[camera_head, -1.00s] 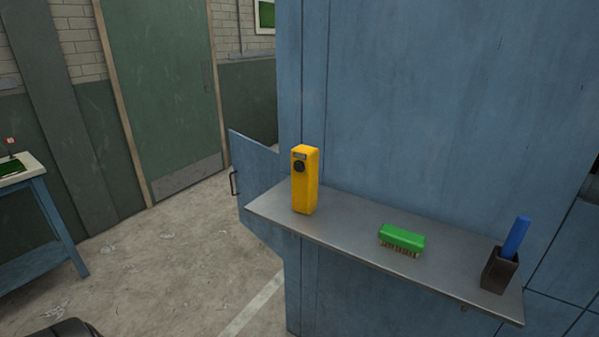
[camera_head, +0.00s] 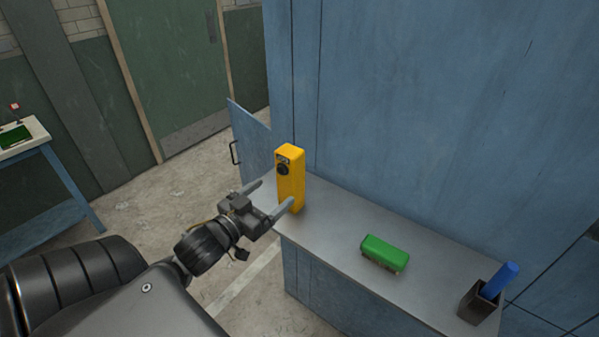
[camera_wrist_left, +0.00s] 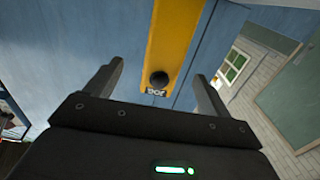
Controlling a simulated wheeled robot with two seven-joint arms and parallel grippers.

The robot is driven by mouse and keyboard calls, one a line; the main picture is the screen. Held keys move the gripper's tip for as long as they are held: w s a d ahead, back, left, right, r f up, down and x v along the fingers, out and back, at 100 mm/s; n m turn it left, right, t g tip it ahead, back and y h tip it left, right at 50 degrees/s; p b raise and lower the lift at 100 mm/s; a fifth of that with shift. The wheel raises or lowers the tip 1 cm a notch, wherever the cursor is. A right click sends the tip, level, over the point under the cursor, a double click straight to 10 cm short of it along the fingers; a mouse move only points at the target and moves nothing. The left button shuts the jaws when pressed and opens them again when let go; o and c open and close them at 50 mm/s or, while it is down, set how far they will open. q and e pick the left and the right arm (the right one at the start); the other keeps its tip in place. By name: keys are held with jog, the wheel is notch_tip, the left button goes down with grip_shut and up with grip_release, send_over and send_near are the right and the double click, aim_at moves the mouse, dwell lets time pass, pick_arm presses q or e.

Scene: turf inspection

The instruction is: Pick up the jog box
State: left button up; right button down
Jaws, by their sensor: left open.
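The jog box (camera_head: 290,180) is a tall yellow box with a black round knob and a small label on its face. It stands upright on the left end of the grey shelf (camera_head: 340,215). My left gripper (camera_head: 271,194) is open in front of it, its fingertips close to the box, one towards each side. In the left wrist view the jog box (camera_wrist_left: 172,45) lies ahead between the two open fingers (camera_wrist_left: 158,83), with a gap on both sides. I cannot tell whether a fingertip touches it. My right gripper is not in view.
A green brush (camera_head: 385,253) lies mid-shelf. A dark holder (camera_head: 479,303) with a blue item (camera_head: 502,279) stands at the right end. The blue cabinet wall (camera_head: 420,100) rises behind the shelf. An open cabinet door (camera_head: 251,140) stands to the left. A blue table (camera_head: 50,180) is far left.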

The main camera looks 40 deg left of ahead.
aim_at(284, 180)
pick_arm(q)
jog(key=shift+w+a+r, duration=0.3)
jog(key=shift+w+a, duration=0.25)
jog(key=shift+w, duration=0.6)
jog(key=shift+w+f, duration=0.25)
jog(key=shift+w, duration=0.65)
jog(key=shift+r+p, duration=0.15)
jog(key=shift+p, duration=0.15)
jog(key=w+p, duration=0.2)
jog(key=w, duration=0.2)
jog(key=shift+w, duration=0.55)
jog(key=shift+s, duration=0.1)
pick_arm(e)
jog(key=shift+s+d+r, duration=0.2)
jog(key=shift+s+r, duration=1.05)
pick_arm(q)
jog(key=shift+c, duration=0.3)
